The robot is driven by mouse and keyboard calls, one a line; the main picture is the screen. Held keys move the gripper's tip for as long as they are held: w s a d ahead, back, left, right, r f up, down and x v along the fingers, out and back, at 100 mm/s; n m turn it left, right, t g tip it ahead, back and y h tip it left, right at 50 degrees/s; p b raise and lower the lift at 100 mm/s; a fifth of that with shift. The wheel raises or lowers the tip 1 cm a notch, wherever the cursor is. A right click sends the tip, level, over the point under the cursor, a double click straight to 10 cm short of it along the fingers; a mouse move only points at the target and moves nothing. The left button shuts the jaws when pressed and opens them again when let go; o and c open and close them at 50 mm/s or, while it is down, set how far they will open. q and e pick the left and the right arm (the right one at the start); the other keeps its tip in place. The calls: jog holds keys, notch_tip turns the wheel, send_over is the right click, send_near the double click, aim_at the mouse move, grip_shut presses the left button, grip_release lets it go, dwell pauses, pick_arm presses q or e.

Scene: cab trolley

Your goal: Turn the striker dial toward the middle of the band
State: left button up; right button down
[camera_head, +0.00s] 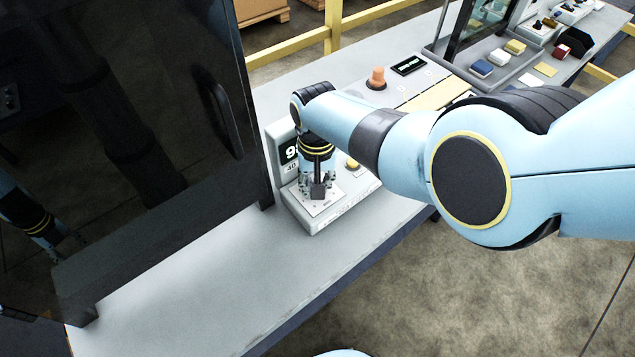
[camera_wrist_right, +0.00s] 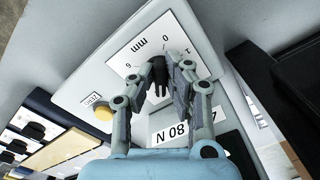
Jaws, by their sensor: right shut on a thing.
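The plate belongs to a light grey box (camera_head: 329,214) on the bench. My right gripper points down over the plate in the head view (camera_head: 318,188). In the wrist view (camera_wrist_right: 160,75) its two fingers are shut on the knob from both sides and hide part of it. The knob's pointer direction is hard to read. My left gripper is not in view.
A yellow button (camera_wrist_right: 103,112) labelled "ZERO" sits beside the dial plate. A dark glossy cabinet (camera_head: 130,110) with a handle stands close on the left and reflects an arm. An orange knob (camera_head: 377,78) is farther back. The bench front (camera_head: 240,290) is bare.

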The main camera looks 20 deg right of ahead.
jog(key=m, duration=0.5)
jog(key=shift+w+a+m, duration=0.1)
jog(key=shift+w+m, duration=0.05)
jog(key=shift+m, duration=0.15)
jog(key=m, duration=0.5)
jog(key=shift+w, duration=0.1)
dwell(0.3)
jog(key=c, duration=1.4)
grip_release()
jog(key=shift+o, duration=0.2)
